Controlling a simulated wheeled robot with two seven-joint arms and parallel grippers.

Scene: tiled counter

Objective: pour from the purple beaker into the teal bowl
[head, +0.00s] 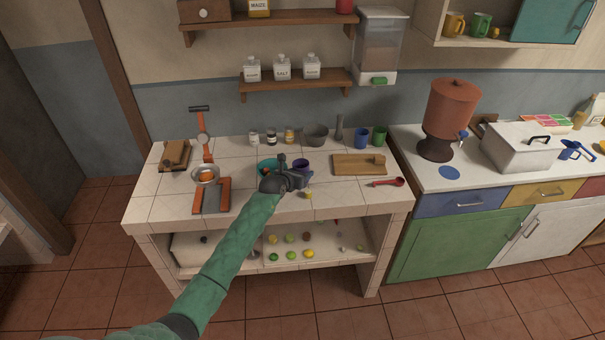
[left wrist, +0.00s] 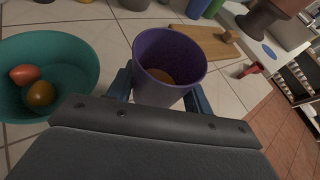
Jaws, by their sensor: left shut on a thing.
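The purple beaker (left wrist: 168,62) is between the two fingers of my left gripper (left wrist: 158,88) in the left wrist view, and the fingers are shut on it. Something orange-brown lies inside the beaker, which looks about upright. The teal bowl (left wrist: 78,95) stands on the counter to the left of the beaker, apart from it. It holds a red and an orange-brown round item. In the head view my left gripper (head: 301,180) covers part of the beaker (head: 301,163) and the bowl (head: 264,165). My right gripper does not show.
A grey bowl (head: 316,135), a blue cup (head: 361,139) and a green cup (head: 379,136) stand behind. A small yellow item (head: 308,194) lies near the gripper.

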